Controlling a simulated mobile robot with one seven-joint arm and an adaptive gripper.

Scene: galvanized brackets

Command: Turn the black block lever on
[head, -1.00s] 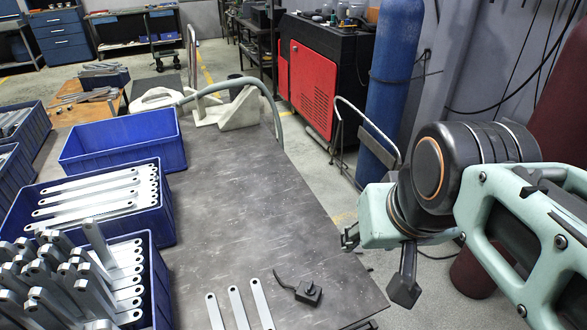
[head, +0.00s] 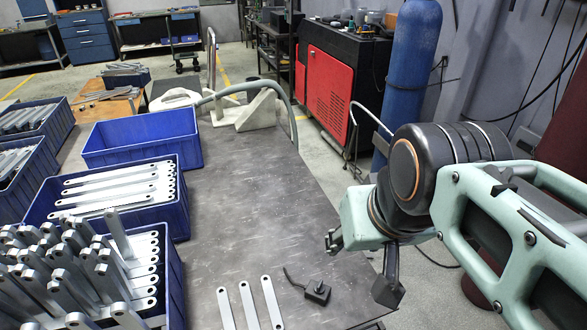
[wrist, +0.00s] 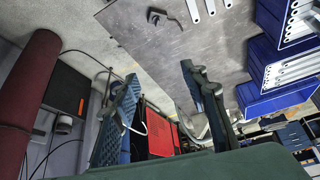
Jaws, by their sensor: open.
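The black block lever (head: 317,292) sits on the dark table near its right front edge. It is a small black block with a thin dark handle (head: 293,279) reaching up and left from it. In the wrist view the lever (wrist: 157,16) is near the top, beyond the fingers. My gripper (head: 360,266) is open and empty, above and right of the lever in the head view, by the table's right edge. The wrist view shows its two fingers (wrist: 158,75) spread wide, with nothing between them. It is apart from the lever.
Several flat galvanized brackets (head: 247,304) lie just left of the lever. Blue bins (head: 180,222) of brackets and an empty blue bin (head: 147,158) line the table's left side. The table's middle (head: 255,215) is clear. A blue cylinder (head: 408,75) and red-black cabinet (head: 328,85) stand behind.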

